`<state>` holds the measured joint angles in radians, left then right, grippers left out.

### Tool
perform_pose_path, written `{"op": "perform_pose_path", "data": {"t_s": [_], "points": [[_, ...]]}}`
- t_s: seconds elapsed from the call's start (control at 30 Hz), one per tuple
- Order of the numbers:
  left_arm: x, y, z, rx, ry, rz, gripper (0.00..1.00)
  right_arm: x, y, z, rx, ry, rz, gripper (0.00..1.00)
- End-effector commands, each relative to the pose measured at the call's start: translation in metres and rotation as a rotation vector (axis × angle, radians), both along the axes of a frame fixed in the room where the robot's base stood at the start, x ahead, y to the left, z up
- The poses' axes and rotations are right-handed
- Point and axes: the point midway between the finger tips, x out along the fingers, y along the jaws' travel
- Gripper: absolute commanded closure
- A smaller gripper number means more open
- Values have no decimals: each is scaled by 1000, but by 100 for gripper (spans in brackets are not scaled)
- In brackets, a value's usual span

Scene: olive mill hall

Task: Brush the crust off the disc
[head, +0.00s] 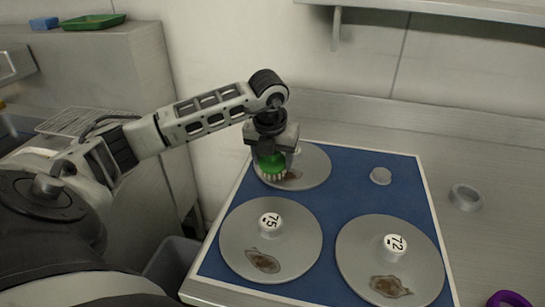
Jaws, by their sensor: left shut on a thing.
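My left gripper (271,150) is shut on a green brush (270,163) with pale bristles pointing down. The brush is over the left part of the far grey disc (313,166), by a brown crust patch (293,174); I cannot tell whether the bristles touch it. The near left disc (240,238) has a knob marked 75 (270,223) and a brown crust patch (263,261). The near right disc (365,250) has a knob marked 72 (394,243) and a crust patch (390,286). The far disc's knob is mostly hidden by my gripper. My right gripper is not in view.
The discs lie on a blue mat (345,195) with a pale border. A small grey cap (381,176) stands on the mat's far right. A grey ring (466,197) and a purple object (509,299) are to the right. A green tray (94,22) and blue block (44,23) sit on the left cabinet.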

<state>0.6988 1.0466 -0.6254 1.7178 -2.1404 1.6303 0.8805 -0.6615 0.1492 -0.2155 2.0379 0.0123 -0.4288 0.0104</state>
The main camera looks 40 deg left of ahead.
Motion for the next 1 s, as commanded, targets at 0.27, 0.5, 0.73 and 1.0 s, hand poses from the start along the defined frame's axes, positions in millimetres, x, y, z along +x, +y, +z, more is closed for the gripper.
{"op": "perform_pose_path", "data": {"t_s": [0.27, 0.5, 0.73, 1.0], "points": [[0, 0, -1, 0, -1, 0, 59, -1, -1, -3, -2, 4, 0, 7], [1, 1, -6, 0, -1, 0, 59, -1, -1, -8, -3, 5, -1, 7], [2, 1, -10, 0, -1, 0, 59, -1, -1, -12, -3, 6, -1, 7], [3, 2, -16, 0, -1, 0, 59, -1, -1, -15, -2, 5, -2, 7]]}}
